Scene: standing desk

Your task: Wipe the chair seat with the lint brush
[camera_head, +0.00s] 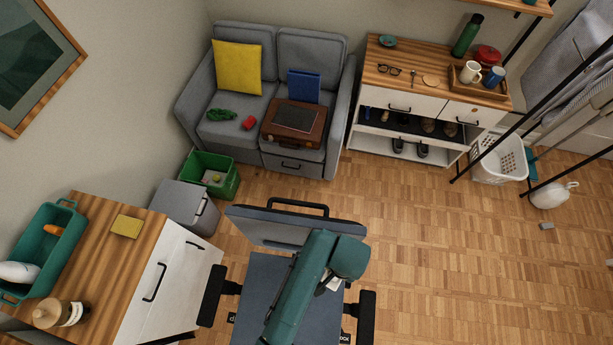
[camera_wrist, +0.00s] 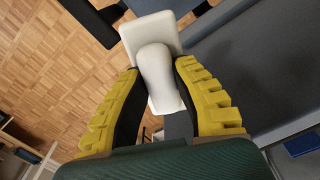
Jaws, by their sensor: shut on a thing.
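My gripper (camera_wrist: 158,72) shows in the wrist view with its yellow ribbed fingers shut on the white lint brush (camera_wrist: 150,30). The brush's rounded handle lies between the fingers and its flat, wider end points away from me. In the head view my green arm hangs over the chair and hides the gripper and brush. The blue-grey chair seat (camera_head: 258,285) shows partly at the left of my arm, below the chair backrest (camera_head: 265,232). In the wrist view a large grey surface fills the right side. I cannot tell whether the brush touches the seat.
Black armrests (camera_head: 211,296) flank the seat. A wooden-topped cabinet (camera_head: 165,265) stands close on the left, with a green tray (camera_head: 72,222) on it. A grey bin (camera_head: 185,207) and green crate (camera_head: 232,185) stand behind. A sofa (camera_head: 340,100) is at the back. The floor at right is mostly clear.

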